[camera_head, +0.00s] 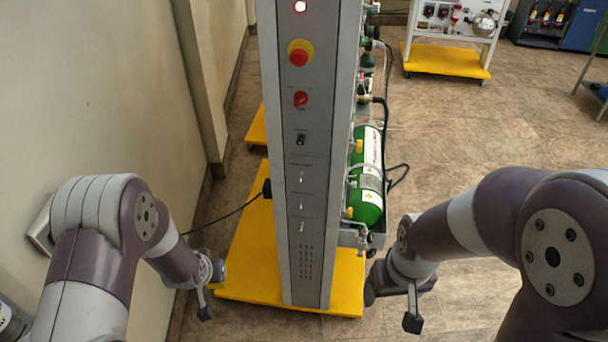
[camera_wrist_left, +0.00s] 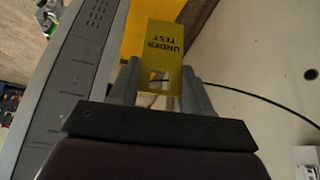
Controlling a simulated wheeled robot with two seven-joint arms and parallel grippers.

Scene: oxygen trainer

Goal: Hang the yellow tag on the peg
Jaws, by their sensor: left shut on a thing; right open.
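The yellow tag (camera_wrist_left: 165,40) reads "UNDER TEST", upside down in the left wrist view, and has a cut-out near its held end. My left gripper (camera_wrist_left: 162,88) is shut on that end, and the tag sticks out beyond the fingertips. In the head view my left gripper (camera_head: 211,290) is low, left of the grey panel column (camera_head: 310,120); the tag is hard to make out there. My right gripper (camera_head: 392,304) is open and empty, right of the column's foot. I cannot pick out the peg for certain among the small fittings on the panel front.
The column stands on a yellow base (camera_head: 245,270). A green cylinder (camera_head: 367,200) is mounted on its right side. A black cable (camera_head: 225,215) runs from its left side toward the wall (camera_head: 100,90). Open floor (camera_head: 460,130) lies to the right.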

